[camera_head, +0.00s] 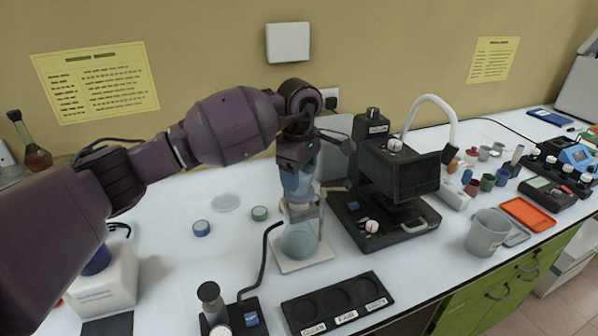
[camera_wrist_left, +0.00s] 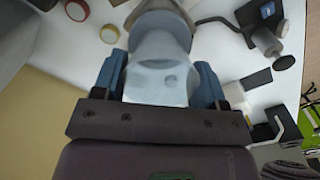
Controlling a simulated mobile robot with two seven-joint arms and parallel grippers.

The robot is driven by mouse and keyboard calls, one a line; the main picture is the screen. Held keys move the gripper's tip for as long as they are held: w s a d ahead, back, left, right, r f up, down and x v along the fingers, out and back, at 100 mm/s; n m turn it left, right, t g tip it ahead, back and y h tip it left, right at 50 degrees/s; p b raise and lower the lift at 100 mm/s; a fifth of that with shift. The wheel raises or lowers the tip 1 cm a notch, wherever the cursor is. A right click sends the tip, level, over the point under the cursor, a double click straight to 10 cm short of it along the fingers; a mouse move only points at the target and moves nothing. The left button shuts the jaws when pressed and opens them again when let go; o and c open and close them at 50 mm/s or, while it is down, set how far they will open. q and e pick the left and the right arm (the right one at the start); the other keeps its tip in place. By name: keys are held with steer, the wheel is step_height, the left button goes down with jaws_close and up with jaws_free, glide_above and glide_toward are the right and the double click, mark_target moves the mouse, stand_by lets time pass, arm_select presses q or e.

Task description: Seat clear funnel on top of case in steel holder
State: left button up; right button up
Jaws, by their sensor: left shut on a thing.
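My left gripper (camera_head: 297,168) is shut on the clear funnel (camera_head: 298,188) and points down from above. In the left wrist view, its two blue fingers (camera_wrist_left: 160,82) press on both sides of the translucent funnel (camera_wrist_left: 158,60). The funnel is roughly upright over the steel holder (camera_head: 319,222), which stands on a pale square base. The case in the holder is mostly hidden, and I cannot tell whether the funnel touches it. A round glass flask (camera_head: 298,241) stands under the holder. My right gripper is not in view.
A black machine (camera_head: 398,170) stands close on the right. A black tray with round recesses (camera_head: 338,303) lies in front, and a black stand with a bent rod (camera_head: 248,314) is front left.

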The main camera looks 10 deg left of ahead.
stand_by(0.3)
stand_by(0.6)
arm_select(q)
steer(key=shift+b, duration=0.35)
stand_by(0.3)
steer(key=shift+f, duration=0.2)
steer(key=shift+f+b, duration=0.25)
steer(key=shift+b, duration=0.05)
